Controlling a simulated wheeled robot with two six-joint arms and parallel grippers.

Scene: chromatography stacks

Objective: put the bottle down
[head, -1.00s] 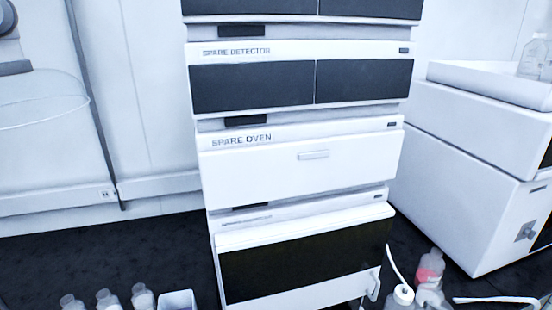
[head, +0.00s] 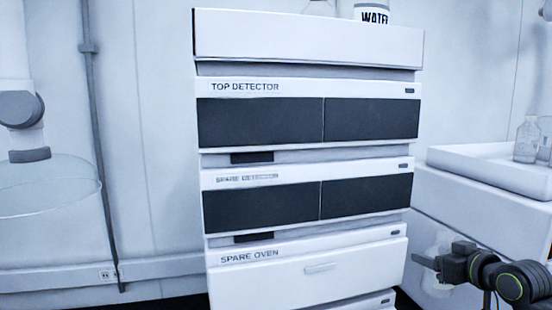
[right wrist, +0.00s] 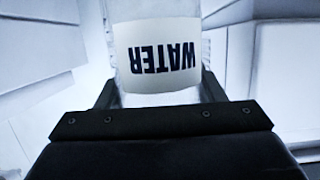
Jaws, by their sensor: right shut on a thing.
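My right gripper (head: 424,264) is low at the right of the head view, right of the instrument stack and in front of the white unit. It is shut on a clear bottle, which shows faintly behind the fingers (head: 440,243). In the right wrist view the bottle (right wrist: 160,52) has a white label reading WATER, upside down in the picture, and stands between the two dark fingers (right wrist: 158,88). Its top and base are cut off there. My left gripper is not in view.
The instrument stack (head: 310,178) fills the middle, with another WATER-labelled bottle (head: 374,14) on its top tray (head: 300,40). Clear bottles (head: 527,138) stand in the white tray (head: 475,170) on the right unit. A clear round vessel (head: 50,188) is at the left.

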